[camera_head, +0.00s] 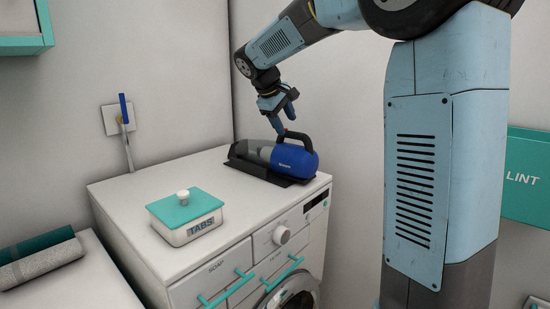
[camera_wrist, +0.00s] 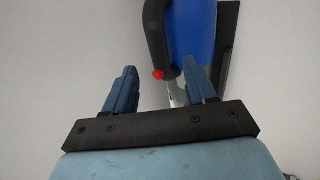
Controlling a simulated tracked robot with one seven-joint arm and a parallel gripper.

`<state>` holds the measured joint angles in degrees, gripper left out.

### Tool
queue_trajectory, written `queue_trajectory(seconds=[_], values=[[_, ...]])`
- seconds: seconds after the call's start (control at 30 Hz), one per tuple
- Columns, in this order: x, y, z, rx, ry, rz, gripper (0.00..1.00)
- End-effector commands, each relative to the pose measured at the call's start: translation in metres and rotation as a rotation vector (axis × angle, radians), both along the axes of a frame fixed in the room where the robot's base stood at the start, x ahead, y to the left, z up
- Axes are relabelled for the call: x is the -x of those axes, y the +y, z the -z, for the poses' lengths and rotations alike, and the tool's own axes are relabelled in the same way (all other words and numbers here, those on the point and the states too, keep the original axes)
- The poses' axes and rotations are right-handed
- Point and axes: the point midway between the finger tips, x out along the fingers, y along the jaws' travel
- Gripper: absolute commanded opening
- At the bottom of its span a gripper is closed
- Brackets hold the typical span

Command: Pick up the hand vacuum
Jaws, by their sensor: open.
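The hand vacuum (camera_head: 295,158) has a blue body, a black handle and a dark clear nozzle. It lies in a black cradle (camera_head: 253,170) on top of the white washing machine, at the back right. In the wrist view the blue body (camera_wrist: 194,30), a black handle part (camera_wrist: 155,35) and a red button (camera_wrist: 157,74) show at the top. My gripper (camera_head: 285,124) points down just above the vacuum's handle in the head view. In the wrist view its two blue fingers (camera_wrist: 157,82) stand apart with nothing clearly held between them; the right fingertip overlaps the vacuum in the picture.
A white TABS box (camera_head: 187,232) with a teal lid stands on the washing machine (camera_head: 130,190), front left of the vacuum. Walls rise close behind. Rolled towels (camera_head: 40,263) lie at lower left. A teal LINT bin (camera_head: 528,190) hangs at right.

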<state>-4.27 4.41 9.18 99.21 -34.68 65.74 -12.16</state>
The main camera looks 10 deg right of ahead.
Motion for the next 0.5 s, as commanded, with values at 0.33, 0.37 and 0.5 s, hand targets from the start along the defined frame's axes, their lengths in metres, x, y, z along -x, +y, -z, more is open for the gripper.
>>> queue_trajectory(seconds=[0.33,0.37,0.5], values=[[-0.013,-0.017,0.032,0.001,0.003,0.001,0.56],[-0.014,-0.019,0.035,0.001,0.003,0.001,0.56],[-0.017,-0.023,0.043,0.001,0.001,0.001,0.56]])
